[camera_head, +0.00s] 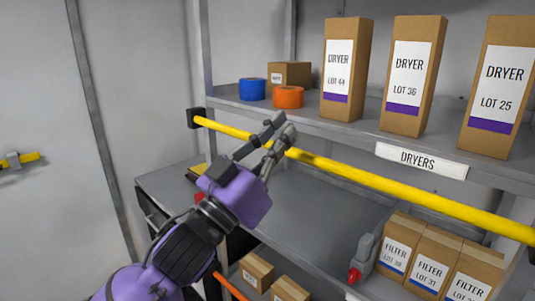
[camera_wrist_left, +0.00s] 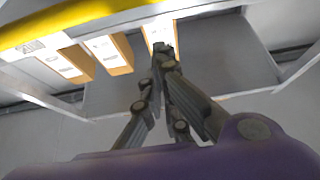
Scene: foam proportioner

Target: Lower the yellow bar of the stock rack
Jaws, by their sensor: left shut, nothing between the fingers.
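The yellow bar (camera_head: 400,184) runs across the front of the stock rack, just below the upper shelf. Its left end sits in a black bracket (camera_head: 197,118). It slopes down to the right in the head view, toward a dark fitting at the picture's edge. My left gripper (camera_head: 280,127) is shut and empty, its fingers overlapping the bar in the head view and hiding a short stretch. I cannot tell whether they touch it. In the left wrist view the closed fingers (camera_wrist_left: 163,52) point away below the bar (camera_wrist_left: 70,22), with a gap in the picture. My right gripper is out of view.
The upper shelf holds dryer boxes (camera_head: 412,75), a blue roll (camera_head: 252,89), an orange roll (camera_head: 288,97) and a small carton (camera_head: 289,74). Filter boxes (camera_head: 434,258) and a grey object with a red tip (camera_head: 362,258) stand lower right. The middle shelf (camera_head: 320,205) is largely bare.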

